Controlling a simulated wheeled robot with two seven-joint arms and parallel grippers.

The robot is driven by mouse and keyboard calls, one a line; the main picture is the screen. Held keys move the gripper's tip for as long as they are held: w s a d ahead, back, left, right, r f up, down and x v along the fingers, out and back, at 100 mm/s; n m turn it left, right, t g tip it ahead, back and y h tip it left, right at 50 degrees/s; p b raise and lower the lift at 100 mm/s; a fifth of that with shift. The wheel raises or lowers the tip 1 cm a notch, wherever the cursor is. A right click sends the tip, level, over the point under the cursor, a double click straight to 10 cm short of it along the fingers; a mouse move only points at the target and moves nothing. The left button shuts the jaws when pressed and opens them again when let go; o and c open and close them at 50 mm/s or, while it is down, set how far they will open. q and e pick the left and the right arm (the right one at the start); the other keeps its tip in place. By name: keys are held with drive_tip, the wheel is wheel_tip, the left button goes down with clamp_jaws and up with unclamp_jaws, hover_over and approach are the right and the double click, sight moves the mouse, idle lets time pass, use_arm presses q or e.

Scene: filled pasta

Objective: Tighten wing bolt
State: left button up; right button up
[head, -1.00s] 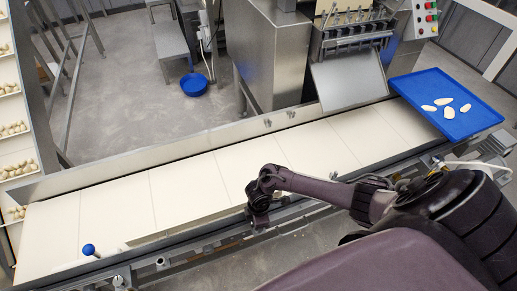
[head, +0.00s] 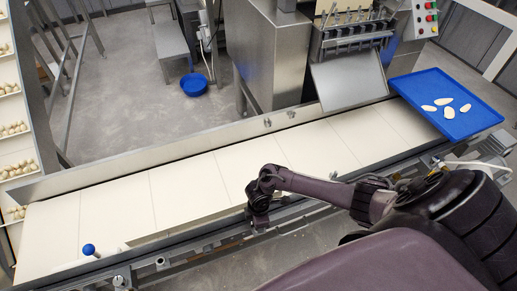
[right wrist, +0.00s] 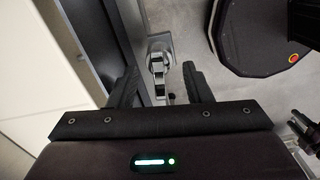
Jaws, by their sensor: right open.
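A grey metal fitting, which looks like the wing bolt (right wrist: 158,62), shows in the right wrist view at the side of the conveyor frame. My right gripper (right wrist: 162,82) is open, its two dark fingers apart on either side of the line to the bolt. The bolt appears beyond the fingertips; I see no contact, and the exact gap cannot be told. In the head view my right gripper (head: 258,218) hangs at the near edge of the conveyor and hides the bolt there.
The pale conveyor belt (head: 185,190) runs along the frame's rail. A blue knob (head: 88,249) stands at its near left edge. A blue tray (head: 479,122) with several pasta pieces is at the right end. A metal machine (head: 275,60) stands behind. A blue bowl (head: 194,84) is on the floor.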

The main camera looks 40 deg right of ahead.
drive_tip(key=shift+w+r, duration=0.15)
wheel_tip(320, 180, up, 7)
drive_tip(key=p, duration=0.7)
idle(0.4)
drive_tip(key=shift+r, duration=0.35)
wheel_tip(320, 180, up, 7)
drive_tip(key=shift+a, duration=0.1)
